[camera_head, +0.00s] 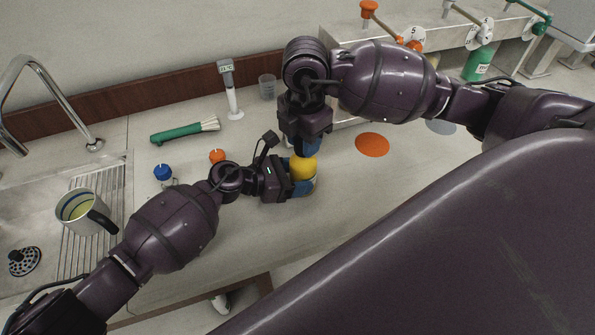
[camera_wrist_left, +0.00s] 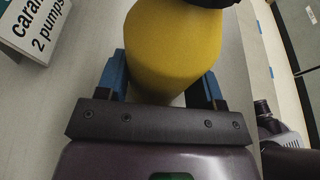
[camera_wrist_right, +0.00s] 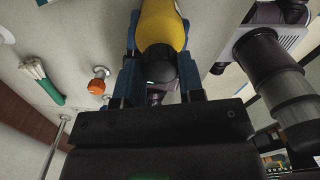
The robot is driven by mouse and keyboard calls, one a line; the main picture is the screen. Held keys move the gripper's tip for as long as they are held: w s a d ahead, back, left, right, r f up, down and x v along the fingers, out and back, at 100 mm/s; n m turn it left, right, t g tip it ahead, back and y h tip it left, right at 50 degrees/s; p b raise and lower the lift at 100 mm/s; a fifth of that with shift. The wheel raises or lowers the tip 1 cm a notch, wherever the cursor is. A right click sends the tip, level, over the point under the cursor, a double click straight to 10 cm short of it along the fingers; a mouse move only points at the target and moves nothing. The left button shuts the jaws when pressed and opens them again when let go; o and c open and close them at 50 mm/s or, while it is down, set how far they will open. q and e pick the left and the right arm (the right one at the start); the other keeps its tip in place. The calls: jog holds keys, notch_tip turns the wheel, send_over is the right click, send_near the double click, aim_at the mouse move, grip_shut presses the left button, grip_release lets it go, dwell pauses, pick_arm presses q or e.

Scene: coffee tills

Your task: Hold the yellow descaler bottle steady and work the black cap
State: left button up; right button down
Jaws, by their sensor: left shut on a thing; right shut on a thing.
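The yellow descaler bottle (camera_head: 303,167) stands on the counter near the middle of the head view. My left gripper (camera_head: 302,184) comes in from the left and is shut on its body. My right gripper (camera_head: 308,146) is above the bottle, pointing down. In the right wrist view the black cap (camera_wrist_right: 158,65) is between its fingers, at the end of the yellow bottle. In the head view the cap is hidden by my right gripper.
A mug (camera_head: 84,211) stands by the sink. An orange disc (camera_head: 372,145) is to the right.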

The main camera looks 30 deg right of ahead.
jog(key=m, duration=0.3)
jog(key=c, duration=0.7)
grip_release()
jog(key=shift+o, duration=0.2)
notch_tip(320, 180, up, 12)
pick_arm(q)
jog(key=o, duration=1.3)
